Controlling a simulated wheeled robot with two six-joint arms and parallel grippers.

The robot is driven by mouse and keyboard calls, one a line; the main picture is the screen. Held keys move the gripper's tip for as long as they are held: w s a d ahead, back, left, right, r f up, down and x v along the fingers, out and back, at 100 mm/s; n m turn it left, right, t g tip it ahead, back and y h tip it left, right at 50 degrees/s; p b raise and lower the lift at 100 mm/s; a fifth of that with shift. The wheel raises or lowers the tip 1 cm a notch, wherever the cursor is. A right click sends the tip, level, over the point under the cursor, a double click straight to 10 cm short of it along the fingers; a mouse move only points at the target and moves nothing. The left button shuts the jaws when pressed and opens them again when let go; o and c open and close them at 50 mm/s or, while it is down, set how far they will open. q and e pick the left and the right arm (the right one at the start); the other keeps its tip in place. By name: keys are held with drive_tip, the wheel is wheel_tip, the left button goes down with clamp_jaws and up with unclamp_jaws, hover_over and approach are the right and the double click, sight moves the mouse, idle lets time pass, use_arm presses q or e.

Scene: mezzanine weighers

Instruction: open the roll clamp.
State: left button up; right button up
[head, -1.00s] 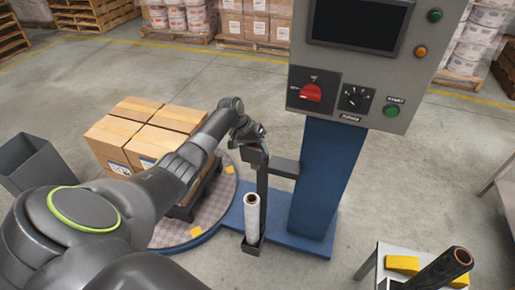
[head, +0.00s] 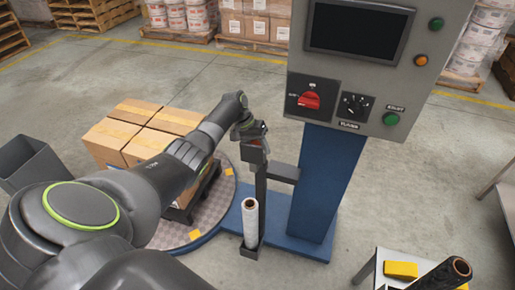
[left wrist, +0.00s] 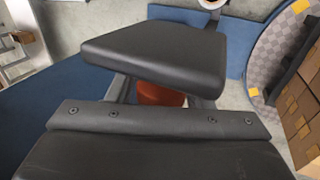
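The roll clamp sits at the top of the dark film-carriage post (head: 261,190) in the head view. Its orange part (left wrist: 161,93) shows in the left wrist view below a wide dark plate (left wrist: 160,50). My left gripper (head: 253,138) is at the top of the post. Its fingers lie on either side of the orange part. Their tips are partly hidden by the dark plate, and I cannot tell whether they press on it. A white film roll (head: 250,222) stands upright on the carriage.
The blue machine column (head: 322,190) carries a grey control panel (head: 410,75) close to the right of my gripper. Stacked boxes (head: 140,130) stand on the turntable (head: 225,205) to the left.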

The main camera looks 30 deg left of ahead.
use_arm(q)
drive_tip(key=shift+o, duration=1.1)
drive_tip(key=b+v, duration=0.1)
drive_tip(key=v, duration=1.6)
drive_tip(key=shift+r, duration=0.2)
drive_tip(key=shift+s+f, duration=0.1)
